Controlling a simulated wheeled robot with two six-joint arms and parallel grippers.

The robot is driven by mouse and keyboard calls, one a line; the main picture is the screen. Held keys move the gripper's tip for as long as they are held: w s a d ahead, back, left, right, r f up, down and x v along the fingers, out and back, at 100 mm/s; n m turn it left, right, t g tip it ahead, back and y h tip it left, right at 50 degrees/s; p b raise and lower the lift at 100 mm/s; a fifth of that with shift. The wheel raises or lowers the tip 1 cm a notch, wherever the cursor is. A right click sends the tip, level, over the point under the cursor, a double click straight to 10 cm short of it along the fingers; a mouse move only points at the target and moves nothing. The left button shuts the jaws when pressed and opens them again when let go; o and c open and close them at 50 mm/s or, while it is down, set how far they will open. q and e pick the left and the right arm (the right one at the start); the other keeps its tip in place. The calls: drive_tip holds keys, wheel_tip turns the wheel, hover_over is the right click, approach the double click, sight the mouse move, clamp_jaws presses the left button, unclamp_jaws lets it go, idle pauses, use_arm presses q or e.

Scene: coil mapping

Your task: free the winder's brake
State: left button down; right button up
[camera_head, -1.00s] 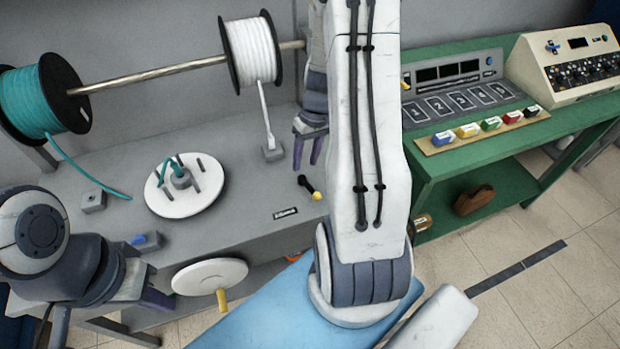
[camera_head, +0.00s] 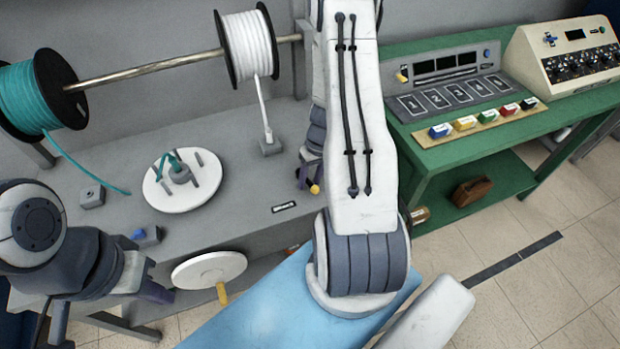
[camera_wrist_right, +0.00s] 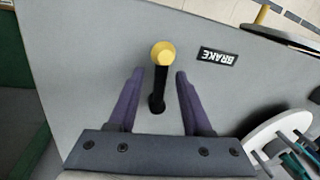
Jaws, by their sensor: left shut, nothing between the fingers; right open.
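The brake lever is a short black arm with a yellow knob (camera_head: 315,189), on the grey bench top (camera_head: 240,215) beside the "BRAKE" label (camera_head: 284,207). In the right wrist view the yellow knob (camera_wrist_right: 163,53) and black lever stand between the fingers of my right gripper (camera_wrist_right: 159,74), which is open with a gap on each side. In the head view my right gripper (camera_head: 308,175) is partly hidden by my right arm. My left gripper (camera_head: 158,293) is shut and empty, low at the left by the bench front. The winder's white disc (camera_head: 153,190) with pegs sits on the bench.
A white crank wheel (camera_head: 200,272) with a yellow handle (camera_head: 222,293) is at the bench front. Teal (camera_head: 30,98) and white (camera_head: 250,47) spools hang on a rod. A green table (camera_head: 425,170) with a numbered panel and coloured blocks stands to the right.

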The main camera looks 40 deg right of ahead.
clamp_jaws()
idle(1.5)
